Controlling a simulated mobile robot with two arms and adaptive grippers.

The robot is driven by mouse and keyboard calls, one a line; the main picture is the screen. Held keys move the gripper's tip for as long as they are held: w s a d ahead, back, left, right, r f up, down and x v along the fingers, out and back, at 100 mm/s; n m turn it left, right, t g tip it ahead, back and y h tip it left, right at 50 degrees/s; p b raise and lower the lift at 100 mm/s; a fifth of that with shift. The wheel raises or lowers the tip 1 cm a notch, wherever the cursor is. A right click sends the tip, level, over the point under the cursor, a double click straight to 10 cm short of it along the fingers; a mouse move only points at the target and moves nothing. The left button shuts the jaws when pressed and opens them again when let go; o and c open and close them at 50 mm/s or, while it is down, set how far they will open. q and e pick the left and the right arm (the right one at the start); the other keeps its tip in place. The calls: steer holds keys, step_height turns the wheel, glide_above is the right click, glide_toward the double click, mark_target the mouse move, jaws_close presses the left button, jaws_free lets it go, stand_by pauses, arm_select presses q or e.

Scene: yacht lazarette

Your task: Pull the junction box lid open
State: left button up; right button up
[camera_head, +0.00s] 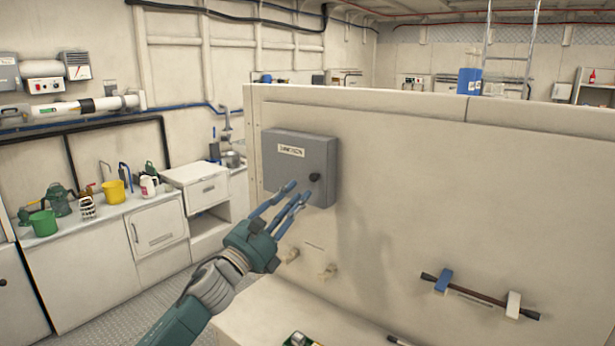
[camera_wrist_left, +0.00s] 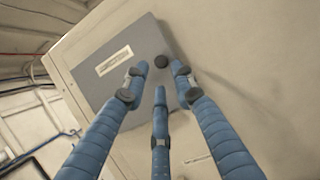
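The grey junction box (camera_head: 292,166) is fixed to the cream partition wall, its lid shut, with a pale label plate and a round black knob (camera_head: 315,177) at the lower right of the lid. My left gripper (camera_head: 290,196) has blue fingers and is spread open just in front of the box's lower part, below and left of the knob. In the left wrist view the fingers (camera_wrist_left: 160,85) point at the box (camera_wrist_left: 125,65), and the knob (camera_wrist_left: 161,62) shows just beyond the fingertips, apparently untouched. My right gripper is not in view.
The partition wall (camera_head: 440,180) runs right, carrying a dark bar in blue and white clips (camera_head: 480,295). A pale surface (camera_head: 290,310) lies below the box. At left, a counter (camera_head: 90,235) holds a yellow bucket (camera_head: 115,191) and green cans. Checkered floor (camera_head: 150,286) is clear.

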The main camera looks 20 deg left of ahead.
mark_target(312, 178)
arm_select(q)
steer(key=p+x, duration=0.1)
steer(key=x, duration=0.4)
steer(key=shift+w+d+r+p, duration=0.1)
steer(key=shift+w+d+p, duration=0.05)
steer(key=shift+w+p, duration=0.2)
jaws_close()
